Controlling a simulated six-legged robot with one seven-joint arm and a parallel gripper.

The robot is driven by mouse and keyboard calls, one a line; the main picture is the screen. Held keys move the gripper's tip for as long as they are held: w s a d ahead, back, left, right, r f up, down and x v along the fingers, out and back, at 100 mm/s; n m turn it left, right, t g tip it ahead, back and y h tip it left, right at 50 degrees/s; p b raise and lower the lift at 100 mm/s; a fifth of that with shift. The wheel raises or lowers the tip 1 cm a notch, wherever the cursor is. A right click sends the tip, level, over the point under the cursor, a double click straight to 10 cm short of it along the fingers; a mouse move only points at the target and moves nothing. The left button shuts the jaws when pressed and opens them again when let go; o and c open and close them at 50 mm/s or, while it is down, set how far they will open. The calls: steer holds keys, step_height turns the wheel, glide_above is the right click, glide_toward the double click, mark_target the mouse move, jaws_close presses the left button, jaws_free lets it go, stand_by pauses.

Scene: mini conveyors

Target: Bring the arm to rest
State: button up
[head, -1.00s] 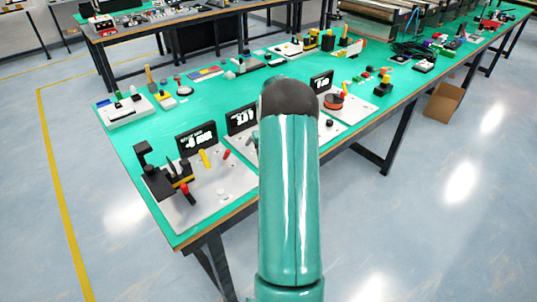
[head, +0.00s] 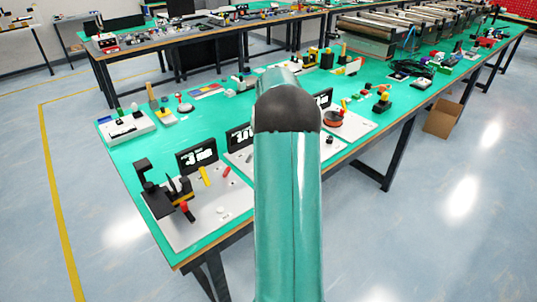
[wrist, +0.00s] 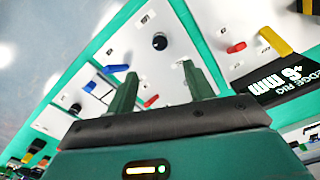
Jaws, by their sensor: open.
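My arm (head: 288,200) stands in the middle of the head view, with its dark elbow (head: 287,108) over the green table. A further teal link shows behind the elbow. My gripper is hidden in the head view. In the wrist view my gripper (wrist: 160,71) is open, its two green fingers apart with nothing between them. Behind the fingers are white boards with a black knob (wrist: 159,42), a red piece (wrist: 236,47) and a blue piece (wrist: 117,68). I cannot tell how far the fingers are from the boards.
The green table (head: 140,180) carries a board with a black fixture (head: 165,195), several black signs (head: 197,156) and a red-orange disc (head: 333,118). A cardboard box (head: 443,118) stands on the floor at right. Conveyors (head: 400,25) stand behind. The floor in front right is clear.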

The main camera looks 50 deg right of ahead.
steer(key=shift+r, duration=0.35)
stand_by(0.3)
steer(key=w+a+r+n+t, duration=0.1)
steer(key=a+r, duration=0.4)
steer(key=a, duration=0.4)
steer(key=a+r+n+h, duration=0.1)
steer(key=a+r, duration=0.3)
steer(key=a, duration=0.5)
steer(key=w+a+r+n+t, duration=0.1)
steer(key=a+r, duration=0.4)
steer(key=a, duration=0.4)
steer(key=s+a+n+t, duration=0.1)
steer(key=s+a+n, duration=0.1)
steer(key=s+a, duration=0.6)
steer(key=s+a+f+n+t+y, duration=0.1)
steer(key=s+a+n+t, duration=0.1)
steer(key=s+a, duration=0.6)
steer(key=a, duration=0.6)
steer(key=shift+f+t, duration=0.2)
steer(key=shift+t, duration=0.1)
